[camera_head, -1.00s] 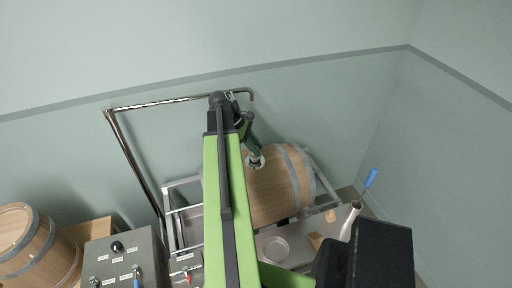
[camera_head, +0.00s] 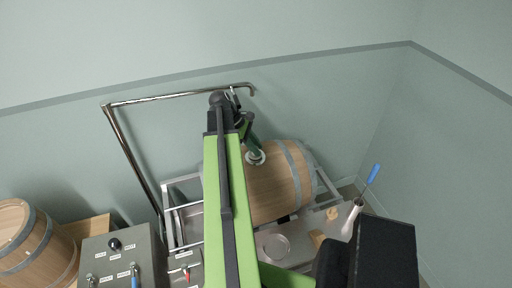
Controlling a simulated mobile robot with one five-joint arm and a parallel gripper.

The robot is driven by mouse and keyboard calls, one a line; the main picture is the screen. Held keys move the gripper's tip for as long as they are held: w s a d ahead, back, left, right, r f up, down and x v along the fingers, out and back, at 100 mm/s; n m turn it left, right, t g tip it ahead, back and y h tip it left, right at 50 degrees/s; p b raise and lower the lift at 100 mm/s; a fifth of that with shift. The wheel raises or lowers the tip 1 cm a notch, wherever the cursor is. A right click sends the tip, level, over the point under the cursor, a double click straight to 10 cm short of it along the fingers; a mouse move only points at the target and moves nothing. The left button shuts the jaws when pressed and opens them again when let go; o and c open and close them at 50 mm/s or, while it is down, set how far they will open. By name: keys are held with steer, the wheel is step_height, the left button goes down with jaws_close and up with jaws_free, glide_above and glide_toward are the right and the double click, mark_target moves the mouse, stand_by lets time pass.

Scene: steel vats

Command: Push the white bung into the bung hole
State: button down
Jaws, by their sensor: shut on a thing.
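A wooden barrel (camera_head: 276,190) with grey hoops lies on its side in a metal cradle, partly behind my green arm. My gripper (camera_head: 255,155) points down at the top of the barrel, near its middle. It is shut on the small white bung (camera_head: 256,161), which shows as a pale ring at the barrel's surface. The bung hole is hidden beneath the bung and gripper. I cannot tell how deep the bung sits or whether it has entered the hole.
A bent steel pipe (camera_head: 165,102) rises behind the arm. A grey control box (camera_head: 120,258) and another barrel (camera_head: 32,245) stand at the left. A round dish (camera_head: 275,246) and a blue-handled tool (camera_head: 361,200) are at the right. The wall is close behind.

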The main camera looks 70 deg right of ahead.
steer(key=c, duration=1.1)
jaws_free()
steer(key=p+v, duration=1)
steer(key=v, duration=0.2)
